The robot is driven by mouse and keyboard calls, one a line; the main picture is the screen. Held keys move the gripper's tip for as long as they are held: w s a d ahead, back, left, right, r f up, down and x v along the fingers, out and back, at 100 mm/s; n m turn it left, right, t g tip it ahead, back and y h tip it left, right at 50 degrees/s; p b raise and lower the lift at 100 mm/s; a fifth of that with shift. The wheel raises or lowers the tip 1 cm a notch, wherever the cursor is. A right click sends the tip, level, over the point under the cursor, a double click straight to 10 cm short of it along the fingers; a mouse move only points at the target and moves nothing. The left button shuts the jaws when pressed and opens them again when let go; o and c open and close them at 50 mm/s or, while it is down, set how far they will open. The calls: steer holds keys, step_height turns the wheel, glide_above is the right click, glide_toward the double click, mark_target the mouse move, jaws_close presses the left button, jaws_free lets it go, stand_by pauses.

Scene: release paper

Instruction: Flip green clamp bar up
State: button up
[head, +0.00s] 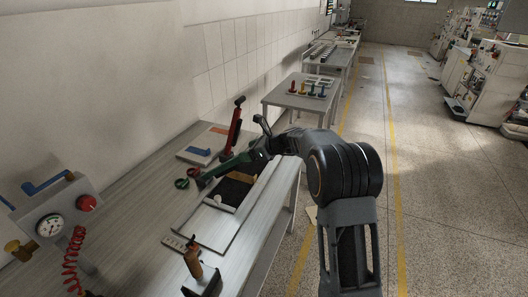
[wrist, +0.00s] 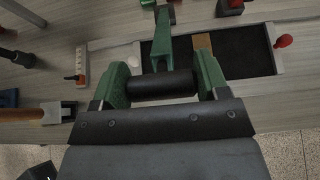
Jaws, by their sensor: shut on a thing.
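The green clamp bar (head: 217,170) lies low and roughly level across the bench fixture in the head view. In the wrist view the bar (wrist: 172,48) runs up from a black crosswise grip (wrist: 160,85) toward the top edge. My gripper (head: 257,152) is at the bar's near end in the head view. In the wrist view my gripper (wrist: 162,75) has a green finger on each side of the black grip and is shut on it. The contact is partly hidden by my wrist in the head view.
A red lever (head: 235,125) stands upright behind the bar. A fixture with a dark bed (wrist: 245,52) and a red knob (wrist: 284,41) lies beneath. A gauge box (head: 50,223) stands front left. A side table (head: 290,99) holds several coloured pieces. The floor at right is open.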

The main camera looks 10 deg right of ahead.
steer(key=w+a+r+p, duration=0.5)
steer(key=w+a+r, duration=0.3)
steer(key=a, duration=0.4)
steer(key=shift+a+r, duration=0.15)
steer(key=shift+r, duration=0.5)
steer(key=o, duration=1)
steer(key=shift+a+f, duration=0.1)
steer(key=shift+a, duration=0.05)
steer(key=shift+c, duration=0.2)
steer(key=shift+o, duration=0.7)
steer(key=shift+a, duration=0.15)
steer(key=shift+o, duration=0.9)
steer(key=shift+d, duration=0.35)
steer(key=b+v, duration=0.4)
steer(key=v, duration=1)
